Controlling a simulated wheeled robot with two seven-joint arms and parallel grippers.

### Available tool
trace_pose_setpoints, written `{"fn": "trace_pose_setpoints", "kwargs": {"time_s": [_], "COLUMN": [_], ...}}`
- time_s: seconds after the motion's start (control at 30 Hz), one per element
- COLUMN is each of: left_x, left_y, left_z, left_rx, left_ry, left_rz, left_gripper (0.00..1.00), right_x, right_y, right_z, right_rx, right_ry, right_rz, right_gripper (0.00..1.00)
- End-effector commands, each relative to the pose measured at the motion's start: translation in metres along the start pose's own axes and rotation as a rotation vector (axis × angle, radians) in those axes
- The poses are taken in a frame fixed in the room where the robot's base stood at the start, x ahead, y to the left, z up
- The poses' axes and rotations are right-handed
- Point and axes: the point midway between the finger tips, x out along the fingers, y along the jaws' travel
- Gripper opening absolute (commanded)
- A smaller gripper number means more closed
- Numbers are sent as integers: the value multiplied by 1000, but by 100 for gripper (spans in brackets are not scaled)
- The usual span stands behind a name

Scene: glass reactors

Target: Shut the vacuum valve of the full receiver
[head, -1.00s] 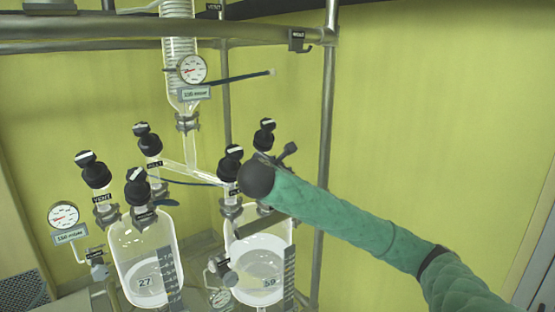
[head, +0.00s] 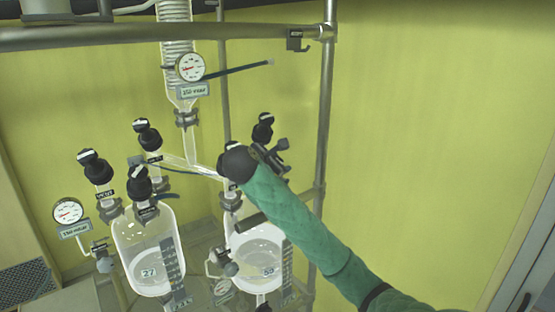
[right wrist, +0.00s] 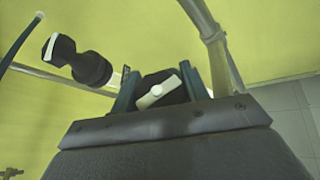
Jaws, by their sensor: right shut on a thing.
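Two glass receivers stand side by side in the head view. The left receiver (head: 150,240) bears the number 27 and the right receiver (head: 245,240) bears 59; both hold pale contents. Black valve knobs with white bars top their necks. My right gripper (head: 268,155) is among the right receiver's knobs, just below its back knob (head: 263,130); the wrist partly hides the front knob. In the right wrist view my right gripper (right wrist: 158,88) is shut on a black knob with a slanted white bar (right wrist: 157,92). The head view does not show clearly which knob this is. My left gripper is not in view.
Another black knob (right wrist: 85,62) stands left of the held one in the right wrist view. A metal post (head: 323,150) rises right of the receivers. A gauge (head: 190,68) hangs above and another (head: 68,211) is at the left. The yellow wall side at right is free.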

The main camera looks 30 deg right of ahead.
Motion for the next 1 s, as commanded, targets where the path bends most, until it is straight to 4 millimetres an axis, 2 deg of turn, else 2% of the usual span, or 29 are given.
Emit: {"fn": "trace_pose_setpoints", "kwargs": {"time_s": [0.4,1.0], "left_x": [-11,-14], "left_y": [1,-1], "left_z": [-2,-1], "left_rx": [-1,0], "left_ry": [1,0], "left_rz": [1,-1], "left_gripper": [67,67], "right_x": [-1,-2], "right_y": [-1,-5], "right_z": [1,-1], "right_rx": [64,172], "right_ry": [3,3], "right_rz": [-109,-300], "right_gripper": [22,22]}}
